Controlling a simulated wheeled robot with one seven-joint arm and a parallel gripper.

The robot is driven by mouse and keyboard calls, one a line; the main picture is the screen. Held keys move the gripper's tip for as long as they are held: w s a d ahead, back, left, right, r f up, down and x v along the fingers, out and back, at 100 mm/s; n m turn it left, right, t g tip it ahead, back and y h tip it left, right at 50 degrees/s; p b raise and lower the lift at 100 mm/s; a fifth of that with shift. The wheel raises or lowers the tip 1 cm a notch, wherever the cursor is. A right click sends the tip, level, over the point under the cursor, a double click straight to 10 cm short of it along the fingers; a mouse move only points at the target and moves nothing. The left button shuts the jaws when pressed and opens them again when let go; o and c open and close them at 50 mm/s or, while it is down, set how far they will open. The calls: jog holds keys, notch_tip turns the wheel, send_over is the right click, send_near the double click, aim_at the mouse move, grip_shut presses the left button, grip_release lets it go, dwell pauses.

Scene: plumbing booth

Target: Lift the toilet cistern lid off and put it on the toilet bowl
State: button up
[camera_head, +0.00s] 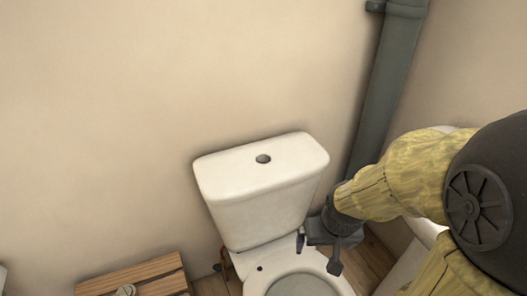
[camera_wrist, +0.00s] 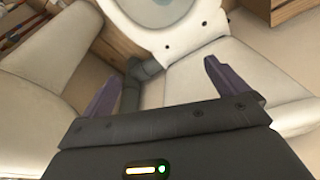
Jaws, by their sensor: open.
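The white cistern lid (camera_head: 232,168) sits on top of the white cistern (camera_head: 264,217), with a dark round hole in its middle. The toilet bowl (camera_head: 256,279) is below and in front of the cistern, cut off by the bottom edge. My gripper (camera_head: 317,254) is low at the right side of the cistern, below the lid, near the bowl. In the wrist view my gripper (camera_wrist: 168,82) is open with two purple fingers apart and nothing between them. That view also shows the bowl (camera_wrist: 188,44) at the top and the cistern (camera_wrist: 228,68) at the right.
A grey vertical pipe (camera_head: 386,90) stands against the wall right of the cistern. A wooden slatted crate (camera_head: 150,272) is at the lower left. A white fixture (camera_wrist: 50,50) is at the left in the wrist view. The wall above the lid is clear.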

notch_tip(320, 180, up, 14)
jog(key=w+p, duration=0.1)
jog(key=p, duration=1.1)
notch_tip(320, 180, up, 3)
jog(key=m+h+p, duration=0.4)
jog(key=m+p, duration=0.2)
jog(key=m, duration=0.7)
send_over(273, 174)
jog(key=s+a, duration=0.2)
jog(key=a, duration=0.4)
jog(key=shift+s+d+r+m+g, duration=0.1)
jog(key=shift+m+g, duration=0.2)
jog(key=shift+g, duration=0.1)
jog(key=b+x, duration=0.1)
jog(key=x, duration=1.1)
jog(key=shift+d, duration=0.15)
